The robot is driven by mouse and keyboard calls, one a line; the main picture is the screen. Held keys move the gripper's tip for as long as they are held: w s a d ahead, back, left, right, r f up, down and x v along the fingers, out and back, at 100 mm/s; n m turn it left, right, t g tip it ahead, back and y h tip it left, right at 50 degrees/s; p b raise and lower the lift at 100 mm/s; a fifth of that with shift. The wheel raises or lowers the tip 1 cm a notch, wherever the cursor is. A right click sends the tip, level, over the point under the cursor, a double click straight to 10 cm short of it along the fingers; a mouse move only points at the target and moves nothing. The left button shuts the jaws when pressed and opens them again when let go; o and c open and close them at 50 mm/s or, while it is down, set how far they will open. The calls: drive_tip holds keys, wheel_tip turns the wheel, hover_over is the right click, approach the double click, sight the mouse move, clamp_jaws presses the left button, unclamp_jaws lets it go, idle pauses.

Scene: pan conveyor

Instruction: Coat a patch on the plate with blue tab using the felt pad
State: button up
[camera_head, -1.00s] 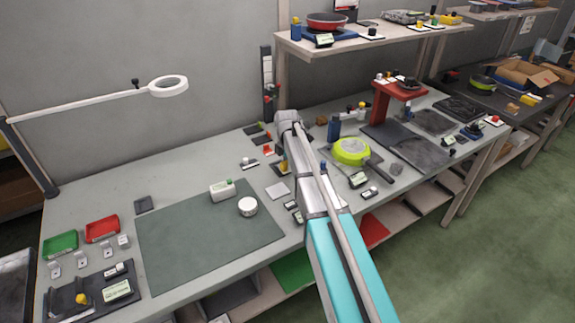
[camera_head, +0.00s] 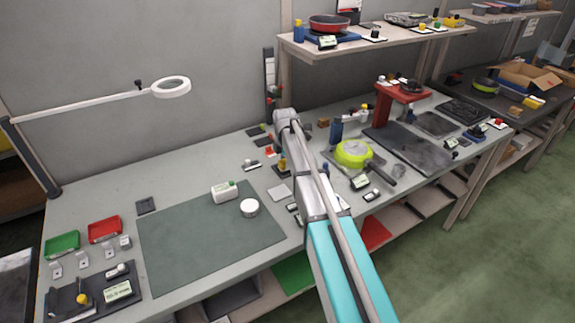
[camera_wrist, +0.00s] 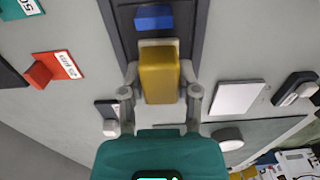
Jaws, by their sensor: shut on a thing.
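My gripper (camera_wrist: 160,82) is shut on a yellow block (camera_wrist: 160,76) with a pale beige strip at its far end, which looks like the felt pad (camera_wrist: 158,42). It is over a dark grey plate or tray (camera_wrist: 120,28) that carries a blue tab (camera_wrist: 153,18). The blue tab lies just ahead of the pad in the wrist view. I cannot tell whether the pad touches the surface, and the block and my gripper hide part of it. In the head view my arm hides most of the gripper, and a bit of yellow (camera_head: 283,164) shows beside it.
A red card with a red tab (camera_wrist: 40,73) and a green card (camera_wrist: 18,8) lie to the left in the wrist view. A white square plate (camera_wrist: 238,97) lies to the right. A green mat (camera_head: 190,245) holds a white round tub (camera_head: 249,207). A lime pan (camera_head: 353,152) stands right of my arm.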

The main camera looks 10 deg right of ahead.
sight(289, 174)
drive_tip(key=shift+w, duration=0.1)
idle(0.3)
drive_tip(key=shift+w+a+f, duration=0.1)
drive_tip(key=shift+w+a, duration=0.15)
drive_tip(key=shift+w, duration=0.4)
drive_tip(key=shift+w+a, duration=0.25)
drive_tip(key=shift+w, duration=0.4)
drive_tip(key=shift+s, duration=0.2)
drive_tip(key=shift+s+d, duration=0.25)
drive_tip(key=shift+s, duration=0.35)
drive_tip(key=shift+s+d, duration=0.25)
drive_tip(key=shift+s, duration=0.35)
drive_tip(key=shift+s, duration=0.15)
drive_tip(key=shift+s+d, duration=0.25)
drive_tip(key=shift+s, duration=0.4)
drive_tip(key=shift+s+d, duration=0.2)
drive_tip(key=shift+s, duration=0.45)
drive_tip(key=shift+w+r+p, duration=0.1)
drive_tip(key=shift+r+p, duration=2.75)
drive_tip(key=shift+r, duration=0.1)
